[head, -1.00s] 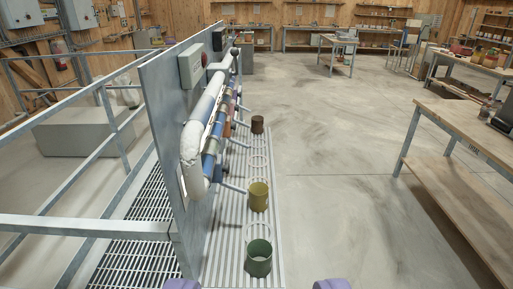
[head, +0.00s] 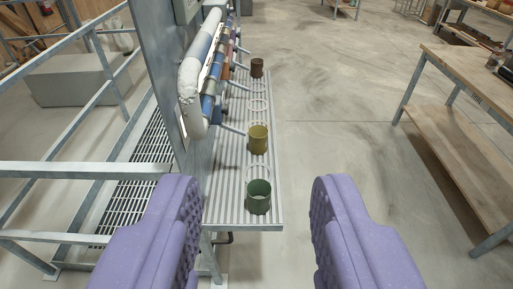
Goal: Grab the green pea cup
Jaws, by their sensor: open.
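The green pea cup (head: 258,198) stands upright at the near end of a ribbed metal shelf (head: 228,208). It is the nearest of the cups in the row. My gripper (head: 256,205) is open and empty, with one purple padded finger at the lower left and the other at the lower right. In the picture the cup shows between the two fingertips, farther off than they are. Nothing hides the cup.
A yellow-olive cup (head: 258,139) and a brown cup (head: 257,68) stand farther along the shelf. Angled pipes (head: 208,75) and an upright metal panel (head: 160,70) rise left of the shelf. Railing is at left. A wooden workbench (head: 470,90) stands at right, with clear floor between.

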